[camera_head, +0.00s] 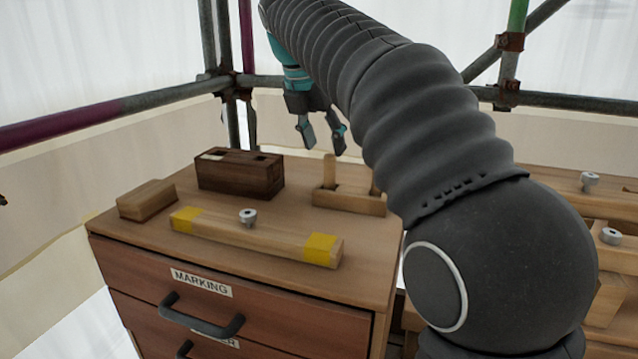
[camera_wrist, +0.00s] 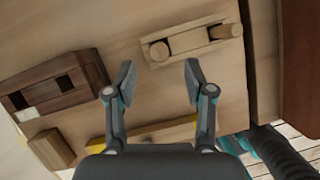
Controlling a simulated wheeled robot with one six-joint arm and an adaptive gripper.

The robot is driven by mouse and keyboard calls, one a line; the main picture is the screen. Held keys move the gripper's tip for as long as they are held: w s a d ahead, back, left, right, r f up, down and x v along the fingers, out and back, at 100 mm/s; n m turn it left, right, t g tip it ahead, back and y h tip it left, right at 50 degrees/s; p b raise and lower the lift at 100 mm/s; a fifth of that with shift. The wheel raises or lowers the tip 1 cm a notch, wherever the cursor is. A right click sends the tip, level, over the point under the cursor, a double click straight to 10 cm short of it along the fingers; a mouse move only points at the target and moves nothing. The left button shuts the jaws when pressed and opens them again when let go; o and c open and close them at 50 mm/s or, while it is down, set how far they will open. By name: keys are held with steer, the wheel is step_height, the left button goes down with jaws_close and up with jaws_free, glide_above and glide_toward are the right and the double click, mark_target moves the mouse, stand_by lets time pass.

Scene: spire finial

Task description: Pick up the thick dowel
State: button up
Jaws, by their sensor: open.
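A light wooden holder (camera_head: 350,201) stands at the back right of the cabinet top; it also shows in the wrist view (camera_wrist: 190,42). Two dowels stand in it. The left dowel (camera_head: 329,168) is upright, and its round end (camera_wrist: 159,50) looks the wider in the wrist view. The other dowel (camera_wrist: 225,31) is at the right end and is mostly hidden behind my arm in the head view. My gripper (camera_head: 323,138) is open and empty, above the holder, pointing down. In the wrist view its fingertips (camera_wrist: 160,78) are apart, with the left dowel just beyond the gap.
A dark block with square holes (camera_head: 240,174) stands left of the holder, and a small wooden block (camera_head: 146,200) is at the far left. A yellow-ended batten (camera_head: 255,237) with a grey knob (camera_head: 247,216) lies in front. Scaffold poles (camera_head: 120,107) stand behind.

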mark_target(330, 171)
steer(key=shift+a+b+x, duration=0.2)
steer(key=shift+b+x, duration=0.8)
steer(key=shift+x, duration=2.8)
steer(key=shift+f, duration=0.1)
steer(key=shift+c, duration=0.2)
steer(key=c, duration=0.9)
